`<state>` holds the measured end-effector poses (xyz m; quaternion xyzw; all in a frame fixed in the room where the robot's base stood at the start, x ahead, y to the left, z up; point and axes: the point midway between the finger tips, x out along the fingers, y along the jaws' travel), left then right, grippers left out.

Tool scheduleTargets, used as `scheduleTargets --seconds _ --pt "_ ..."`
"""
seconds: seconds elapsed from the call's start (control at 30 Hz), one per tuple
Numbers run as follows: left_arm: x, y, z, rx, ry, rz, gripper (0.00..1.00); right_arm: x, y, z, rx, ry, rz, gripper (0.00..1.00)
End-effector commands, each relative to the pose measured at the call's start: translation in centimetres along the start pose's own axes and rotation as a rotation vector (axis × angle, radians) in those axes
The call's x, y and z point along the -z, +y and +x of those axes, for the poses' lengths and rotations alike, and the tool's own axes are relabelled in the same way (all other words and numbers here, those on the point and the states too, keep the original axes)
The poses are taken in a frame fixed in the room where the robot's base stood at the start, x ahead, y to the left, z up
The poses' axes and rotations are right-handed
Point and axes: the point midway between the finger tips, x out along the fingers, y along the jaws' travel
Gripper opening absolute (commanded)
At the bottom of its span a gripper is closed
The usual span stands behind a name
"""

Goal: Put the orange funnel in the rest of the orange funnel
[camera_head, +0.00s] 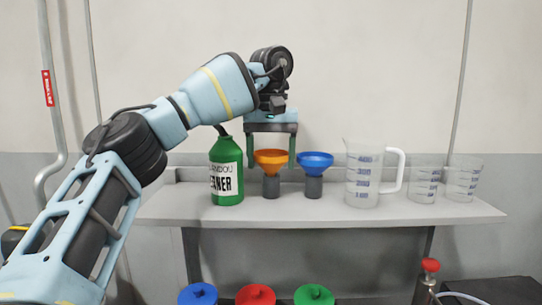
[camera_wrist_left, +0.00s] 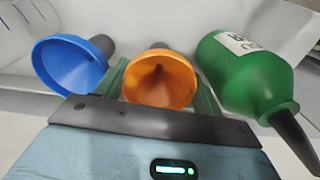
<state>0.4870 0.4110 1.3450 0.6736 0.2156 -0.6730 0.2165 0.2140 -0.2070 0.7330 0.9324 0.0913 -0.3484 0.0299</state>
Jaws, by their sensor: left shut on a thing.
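The orange funnel (camera_head: 271,156) is upright at the top of its dark grey cylindrical rest (camera_head: 271,188) on the shelf. Its cone meets the rest's top in the head view; whether it is fully seated I cannot tell. My left gripper (camera_head: 271,166) comes down from above, with its green fingers on either side of the funnel's rim, shut on it. In the left wrist view the funnel (camera_wrist_left: 160,78) sits between the two fingers, with the grey rest (camera_wrist_left: 160,45) partly showing behind. My right gripper is not in view.
A green cleaner bottle (camera_head: 227,172) stands close left of the funnel, and a blue funnel (camera_head: 314,162) in a grey rest close right. A measuring jug (camera_head: 362,175) and two beakers (camera_head: 424,182) stand further right on the shelf (camera_head: 330,213). Coloured lids (camera_head: 256,295) show below.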

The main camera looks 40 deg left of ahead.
Motion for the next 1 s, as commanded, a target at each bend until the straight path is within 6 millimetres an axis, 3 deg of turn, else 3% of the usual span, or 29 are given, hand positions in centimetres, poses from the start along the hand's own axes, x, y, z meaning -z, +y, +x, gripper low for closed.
scheduleTargets --seconds 0.3,0.33,0.53,0.83,1.0 --pt "0.0 0.0 0.6 0.0 0.0 -0.001 0.43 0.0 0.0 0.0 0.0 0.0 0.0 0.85" --pt "0.0 0.0 0.6 0.0 0.0 -0.001 0.7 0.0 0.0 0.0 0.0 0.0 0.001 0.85" --pt "0.0 0.0 0.6 0.0 0.0 0.0 0.94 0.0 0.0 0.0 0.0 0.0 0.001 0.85" --pt "0.0 0.1 0.6 0.001 -0.001 0.001 0.94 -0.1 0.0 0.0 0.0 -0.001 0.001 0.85" --pt "0.0 0.1 -0.8 0.001 0.001 0.0 0.94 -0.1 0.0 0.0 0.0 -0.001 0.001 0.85"
